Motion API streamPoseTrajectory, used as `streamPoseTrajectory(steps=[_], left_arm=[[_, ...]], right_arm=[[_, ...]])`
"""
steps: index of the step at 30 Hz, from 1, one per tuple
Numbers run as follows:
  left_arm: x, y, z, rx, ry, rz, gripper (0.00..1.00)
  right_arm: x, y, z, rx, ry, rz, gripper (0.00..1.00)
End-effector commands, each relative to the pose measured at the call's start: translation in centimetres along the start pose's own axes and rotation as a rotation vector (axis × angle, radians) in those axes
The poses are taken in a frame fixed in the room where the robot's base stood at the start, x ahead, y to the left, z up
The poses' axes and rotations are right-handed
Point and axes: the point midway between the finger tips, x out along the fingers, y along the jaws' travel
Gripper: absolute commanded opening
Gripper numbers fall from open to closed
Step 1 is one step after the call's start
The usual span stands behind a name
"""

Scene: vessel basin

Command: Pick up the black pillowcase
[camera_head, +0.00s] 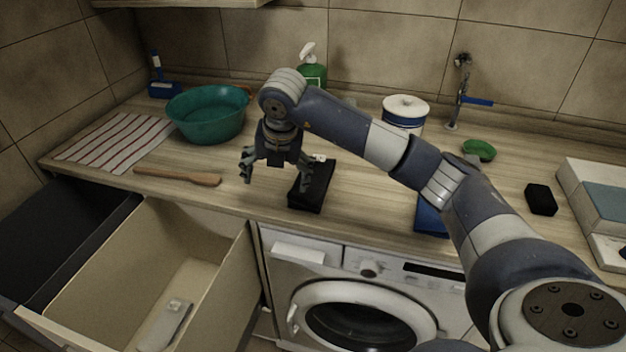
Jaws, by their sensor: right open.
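The black pillowcase (311,190) lies as a dark folded bundle on the wooden countertop, near its front edge, above the washing machine. A small pale patch shows at its far end. My right gripper (275,178) points down over the counter, just left of the pillowcase. Its fingers are spread and empty. The right-hand finger overlaps the pillowcase's upper left part in the picture; I cannot tell whether they touch. My left gripper is not in view.
A teal basin (207,115), striped cloth (115,140) and wooden utensil (177,176) lie left. A green bottle (313,75), white canister (404,110) and tap (458,95) stand behind. A black block (541,199) lies right. An open drawer (150,270) juts out below.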

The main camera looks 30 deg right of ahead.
Motion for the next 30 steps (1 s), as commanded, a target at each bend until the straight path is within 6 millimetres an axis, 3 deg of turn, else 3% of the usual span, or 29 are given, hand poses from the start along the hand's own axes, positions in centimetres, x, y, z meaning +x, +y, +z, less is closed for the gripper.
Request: streamPoseTrajectory(steps=[1,3,8,15,21,30], left_arm=[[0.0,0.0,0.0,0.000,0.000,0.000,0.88],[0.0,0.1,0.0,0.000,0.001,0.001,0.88],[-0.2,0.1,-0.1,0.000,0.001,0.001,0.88],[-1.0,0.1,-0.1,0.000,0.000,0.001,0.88],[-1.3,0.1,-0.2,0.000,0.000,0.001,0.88],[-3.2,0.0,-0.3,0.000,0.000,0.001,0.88]], right_arm=[[-1.0,-1.8,1.9,0.046,-0.050,-0.071,0.92],[-2.1,-3.8,3.6,0.099,-0.097,-0.148,0.92],[-2.8,-6.0,5.1,0.158,-0.143,-0.227,0.92],[0.7,-7.0,5.5,0.159,-0.141,-0.231,0.92],[2.3,-7.3,5.7,0.157,-0.143,-0.228,0.92],[6.1,-8.4,6.0,0.157,-0.141,-0.228,0.92]])
